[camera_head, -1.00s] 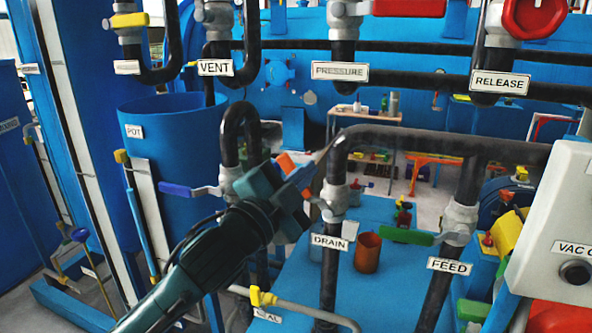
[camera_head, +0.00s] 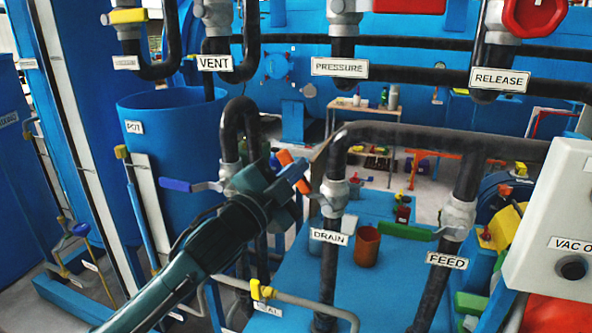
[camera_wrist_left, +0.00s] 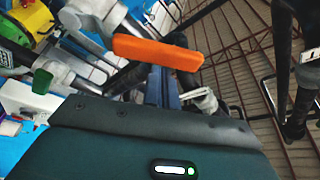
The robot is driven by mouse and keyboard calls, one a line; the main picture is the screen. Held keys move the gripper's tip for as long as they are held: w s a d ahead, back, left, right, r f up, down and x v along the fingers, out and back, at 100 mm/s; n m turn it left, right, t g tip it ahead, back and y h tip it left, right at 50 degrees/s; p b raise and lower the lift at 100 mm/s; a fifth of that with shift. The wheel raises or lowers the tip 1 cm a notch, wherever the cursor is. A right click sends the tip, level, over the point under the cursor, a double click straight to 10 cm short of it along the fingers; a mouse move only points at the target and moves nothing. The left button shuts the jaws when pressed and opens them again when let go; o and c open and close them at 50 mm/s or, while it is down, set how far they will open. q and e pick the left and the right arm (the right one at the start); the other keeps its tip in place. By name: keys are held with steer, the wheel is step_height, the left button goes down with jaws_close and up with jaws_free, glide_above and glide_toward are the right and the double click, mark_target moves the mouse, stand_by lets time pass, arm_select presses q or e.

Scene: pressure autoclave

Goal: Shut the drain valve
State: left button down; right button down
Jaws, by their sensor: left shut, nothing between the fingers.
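The drain valve (camera_head: 335,193) sits on a black vertical pipe above the DRAIN label (camera_head: 329,238). Its orange handle (camera_head: 284,157) slants down toward the valve body and is partly hidden by my gripper. My left gripper (camera_head: 296,172) is shut and empty, with its blue fingers at the handle. In the left wrist view the orange handle (camera_wrist_left: 157,52) lies across the picture just beyond the shut fingers (camera_wrist_left: 163,88). I cannot tell whether the fingers touch it. My right gripper is not in view.
A blue-handled valve (camera_head: 190,185) is close left of my gripper. The green-handled FEED valve (camera_head: 405,231) is to the right. A bent black pipe (camera_head: 240,110) rises behind my gripper. A grey control box (camera_head: 552,225) stands at the far right.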

arm_select(q)
steer(key=shift+a+f+n, duration=0.2)
steer(key=shift+n, duration=0.1)
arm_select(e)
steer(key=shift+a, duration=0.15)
arm_select(q)
steer(key=shift+w+a+f, duration=0.1)
steer(key=shift+a, duration=0.05)
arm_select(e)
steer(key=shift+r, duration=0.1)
arm_select(q)
steer(key=w+a+f+n+t+y+b, duration=0.1)
steer(key=a+f+n+t+y+b, duration=0.3)
steer(key=f+n, duration=0.4)
steer(key=shift+w+a+n+y, duration=0.35)
steer(key=shift+a+n, duration=0.2)
steer(key=shift+n, duration=2.45)
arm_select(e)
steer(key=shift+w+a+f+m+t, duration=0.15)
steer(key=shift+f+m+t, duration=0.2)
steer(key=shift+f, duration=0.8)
